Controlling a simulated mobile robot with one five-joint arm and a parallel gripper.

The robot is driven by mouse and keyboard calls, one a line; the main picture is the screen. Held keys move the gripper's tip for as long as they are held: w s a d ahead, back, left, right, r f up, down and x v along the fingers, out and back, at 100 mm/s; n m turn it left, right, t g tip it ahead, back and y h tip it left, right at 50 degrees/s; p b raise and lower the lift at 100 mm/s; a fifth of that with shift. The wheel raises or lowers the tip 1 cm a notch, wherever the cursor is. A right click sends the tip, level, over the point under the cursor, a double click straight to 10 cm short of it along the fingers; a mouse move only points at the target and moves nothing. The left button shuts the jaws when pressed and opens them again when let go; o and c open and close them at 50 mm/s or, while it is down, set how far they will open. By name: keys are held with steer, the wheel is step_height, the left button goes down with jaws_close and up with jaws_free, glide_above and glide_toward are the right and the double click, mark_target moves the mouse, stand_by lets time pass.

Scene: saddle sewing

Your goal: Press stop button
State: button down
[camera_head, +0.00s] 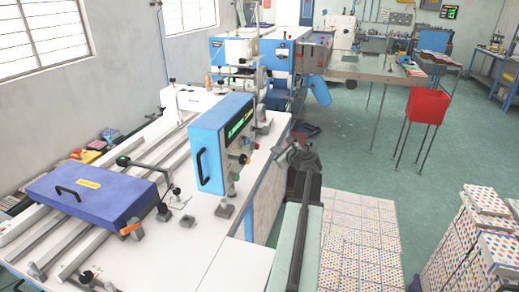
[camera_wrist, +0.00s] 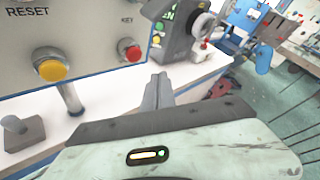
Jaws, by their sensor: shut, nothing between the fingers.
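A red push button (camera_wrist: 131,52) sits on the pale front panel of the control box in the wrist view, just left of my gripper (camera_wrist: 158,88). A yellow button (camera_wrist: 49,66) under the word RESET is further left on the panel. My gripper is shut and empty, apart from the panel. In the head view its end (camera_head: 299,152) is to the right of the box, over the table's right edge. No STOP label is readable.
The white table (camera_head: 175,250) carries rails and a blue-lidded unit (camera_head: 92,195) on the left. A short grey post (camera_wrist: 20,133) stands below the panel. A second machine with a green display (camera_wrist: 171,25) is behind. Stacked patterned boxes (camera_head: 455,248) stand on the right.

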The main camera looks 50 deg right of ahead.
steer(key=shift+w+a, duration=0.25)
steer(key=shift+w, duration=0.5)
steer(key=shift+w+a, duration=0.25)
steer(key=shift+w, duration=0.6)
stand_by(0.8)
steer(key=shift+w+a, duration=0.15)
steer(key=shift+w, duration=0.25)
steer(key=shift+w+a, duration=0.15)
steer(key=shift+w, duration=0.3)
stand_by(0.7)
steer(key=shift+s+d, duration=0.25)
steer(key=shift+s, duration=0.6)
steer(key=s, duration=0.1)
steer(key=s+d, duration=0.1)
steer(key=s, duration=0.2)
steer(key=shift+s+d, duration=0.3)
steer(key=shift+s, duration=0.1)
